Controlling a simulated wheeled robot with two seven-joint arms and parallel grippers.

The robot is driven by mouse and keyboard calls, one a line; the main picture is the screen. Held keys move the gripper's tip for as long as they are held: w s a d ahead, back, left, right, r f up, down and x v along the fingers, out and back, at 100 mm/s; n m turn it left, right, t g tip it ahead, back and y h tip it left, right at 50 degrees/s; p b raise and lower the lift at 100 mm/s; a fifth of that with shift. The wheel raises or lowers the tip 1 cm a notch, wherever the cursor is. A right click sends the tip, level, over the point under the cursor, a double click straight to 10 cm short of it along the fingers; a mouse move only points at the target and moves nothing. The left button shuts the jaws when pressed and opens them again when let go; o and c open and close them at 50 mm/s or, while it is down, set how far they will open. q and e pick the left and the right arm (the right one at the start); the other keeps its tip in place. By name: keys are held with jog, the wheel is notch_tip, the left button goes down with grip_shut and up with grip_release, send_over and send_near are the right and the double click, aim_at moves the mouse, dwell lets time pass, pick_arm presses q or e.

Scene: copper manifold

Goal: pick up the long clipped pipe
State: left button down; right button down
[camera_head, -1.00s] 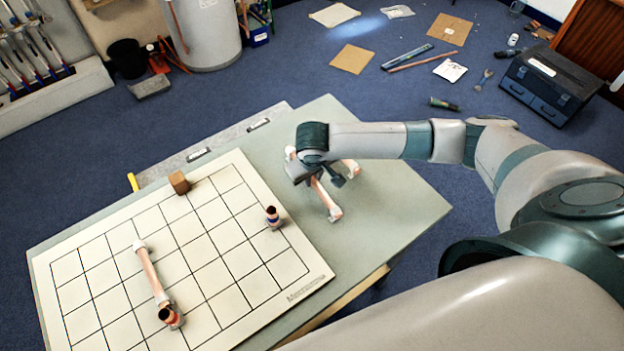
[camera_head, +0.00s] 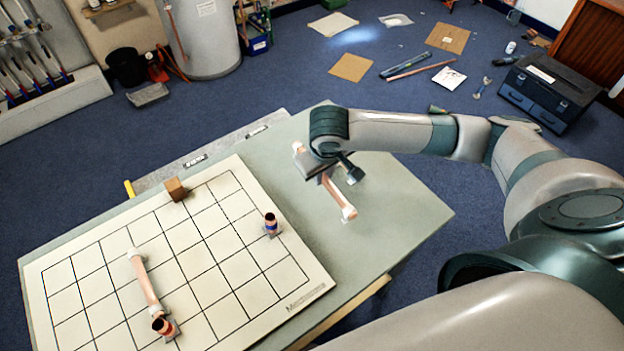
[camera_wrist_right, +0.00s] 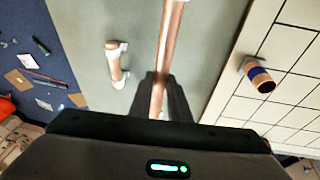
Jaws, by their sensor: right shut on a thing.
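The long clipped pipe (camera_head: 333,188) is a copper tube with white end clips, seen over the bare right part of the table. My right gripper (camera_head: 335,170) is shut around its middle and appears to hold it above the table. In the right wrist view the pipe (camera_wrist_right: 173,35) runs up between the two dark fingers (camera_wrist_right: 162,90), and its far end is cut off. A shorter clipped pipe (camera_wrist_right: 116,65) lies on the table beside it; in the head view my gripper and arm hide it. My left gripper is not in view.
A white gridded board (camera_head: 215,300) covers the table's left part. On it are another clipped pipe (camera_head: 145,282) joined to a red-banded fitting (camera_head: 163,326), a blue-banded fitting (camera_head: 271,224) and a brown block (camera_head: 175,188). The table's right corner (camera_head: 415,215) is clear.

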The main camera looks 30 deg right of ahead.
jog(key=s+d+r+b, duration=0.1)
jog(key=s+d+r, duration=0.4)
jog(key=s, duration=0.1)
jog(key=shift+s+b, duration=0.4)
